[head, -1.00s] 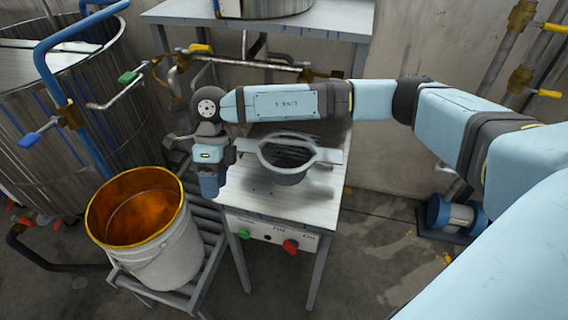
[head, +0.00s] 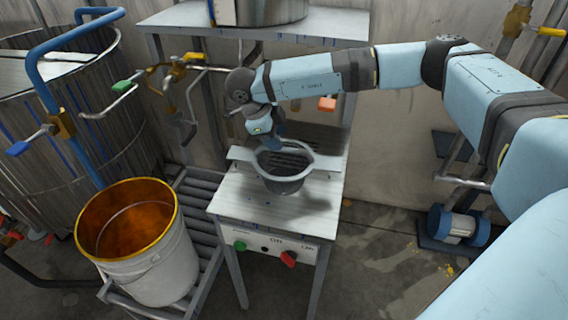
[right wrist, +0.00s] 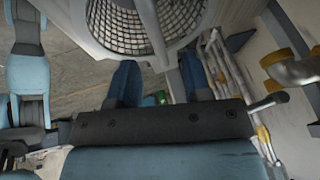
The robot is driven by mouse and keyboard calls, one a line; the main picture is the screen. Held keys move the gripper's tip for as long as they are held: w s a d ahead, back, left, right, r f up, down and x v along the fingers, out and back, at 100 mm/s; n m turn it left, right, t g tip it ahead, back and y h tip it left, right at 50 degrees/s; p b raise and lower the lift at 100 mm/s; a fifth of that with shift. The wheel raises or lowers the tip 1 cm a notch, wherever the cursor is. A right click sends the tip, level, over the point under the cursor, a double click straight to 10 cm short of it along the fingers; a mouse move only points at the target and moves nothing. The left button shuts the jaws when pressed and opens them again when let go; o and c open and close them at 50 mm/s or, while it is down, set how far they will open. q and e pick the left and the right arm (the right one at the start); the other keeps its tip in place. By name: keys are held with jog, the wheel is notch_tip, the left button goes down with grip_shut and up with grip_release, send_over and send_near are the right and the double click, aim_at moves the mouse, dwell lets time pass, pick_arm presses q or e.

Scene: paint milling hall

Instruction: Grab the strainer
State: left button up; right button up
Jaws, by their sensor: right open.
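The strainer (head: 286,186) is a grey round bowl with flat tabs at its sides, standing on a small light-topped table (head: 262,205). In the right wrist view the strainer (right wrist: 105,40) fills the top, with its mesh and a bar across it. My right gripper (head: 272,143) is at the strainer's far rim, pointing down. In the right wrist view its two blue fingers (right wrist: 157,78) are apart, with the strainer's edge just beyond and between their tips. I cannot tell whether they touch it. My left gripper is not in view.
A white bucket (head: 165,272) with orange inside stands on a roller rack (head: 196,215) at the left. A metal shelf (head: 335,24) and valve pipes are behind the table. A large steel tank (head: 70,110) is at the far left. Floor right of the table is mostly clear.

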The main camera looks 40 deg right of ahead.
jog(key=shift+a+x, duration=0.15)
jog(key=shift+x, duration=1.25)
jog(key=shift+a+x, duration=0.1)
jog(key=shift+x, duration=1.25)
jog(key=shift+w+f, duration=0.1)
jog(key=shift+w, duration=0.05)
grip_shut()
